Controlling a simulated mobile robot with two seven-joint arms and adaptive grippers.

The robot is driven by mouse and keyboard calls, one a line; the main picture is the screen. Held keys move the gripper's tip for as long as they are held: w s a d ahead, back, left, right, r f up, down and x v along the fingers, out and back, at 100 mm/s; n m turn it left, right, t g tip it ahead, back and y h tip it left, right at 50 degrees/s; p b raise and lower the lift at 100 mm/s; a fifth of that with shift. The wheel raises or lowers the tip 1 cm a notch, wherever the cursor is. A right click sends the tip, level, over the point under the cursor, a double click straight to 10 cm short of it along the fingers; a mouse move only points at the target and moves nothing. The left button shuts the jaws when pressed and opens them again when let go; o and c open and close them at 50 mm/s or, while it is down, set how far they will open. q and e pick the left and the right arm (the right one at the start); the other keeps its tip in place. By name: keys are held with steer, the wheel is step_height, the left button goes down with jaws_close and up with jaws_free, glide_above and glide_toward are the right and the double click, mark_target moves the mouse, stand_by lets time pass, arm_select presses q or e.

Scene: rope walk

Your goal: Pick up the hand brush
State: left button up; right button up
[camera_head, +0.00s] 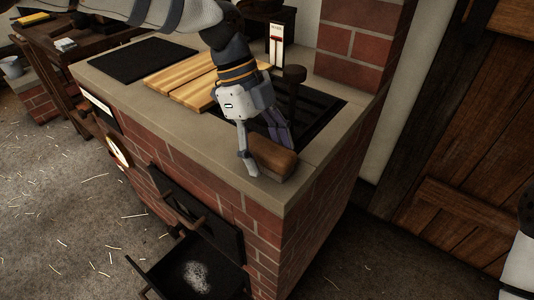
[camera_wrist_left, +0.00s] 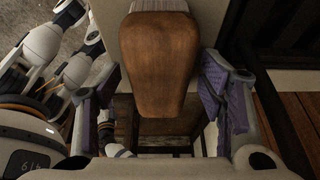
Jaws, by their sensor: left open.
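The hand brush (camera_head: 272,158), with a brown wooden body, lies on the pale worktop at its near right corner. In the left wrist view the brush's rounded wooden end (camera_wrist_left: 160,62) is between my fingers, with a gap showing on each side. My left gripper (camera_head: 266,150) is open at the brush, one finger on its near left side and the other towards its far side. The purple finger pads also show in the wrist view (camera_wrist_left: 158,97). The far finger is partly hidden. My right gripper is not in view.
A slatted wooden board (camera_head: 182,84) and a dark plate (camera_head: 148,60) lie on the brick-sided worktop (camera_head: 225,155). A dark grate (camera_head: 312,112) is behind the brush, with a dark round-topped post (camera_head: 294,75). An open tray (camera_head: 195,272) juts out below. A brick pillar (camera_head: 358,45) stands behind.

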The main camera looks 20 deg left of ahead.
mark_target(272, 148)
arm_select(q)
steer(key=shift+c, duration=0.3)
steer(key=c, duration=1.2)
steer(key=shift+c, duration=0.2)
steer(key=shift+r, duration=0.25)
step_height(272, 148, up, 3)
steer(key=shift+r, duration=0.1)
steer(key=s+a+r+p, duration=0.3)
steer(key=s+a+r, duration=0.3)
steer(key=s+r, duration=0.3)
steer(key=s, duration=0.3)
steer(key=shift+s+a+r, duration=0.15)
steer(key=shift+a+r, duration=0.2)
steer(key=shift+r, duration=0.05)
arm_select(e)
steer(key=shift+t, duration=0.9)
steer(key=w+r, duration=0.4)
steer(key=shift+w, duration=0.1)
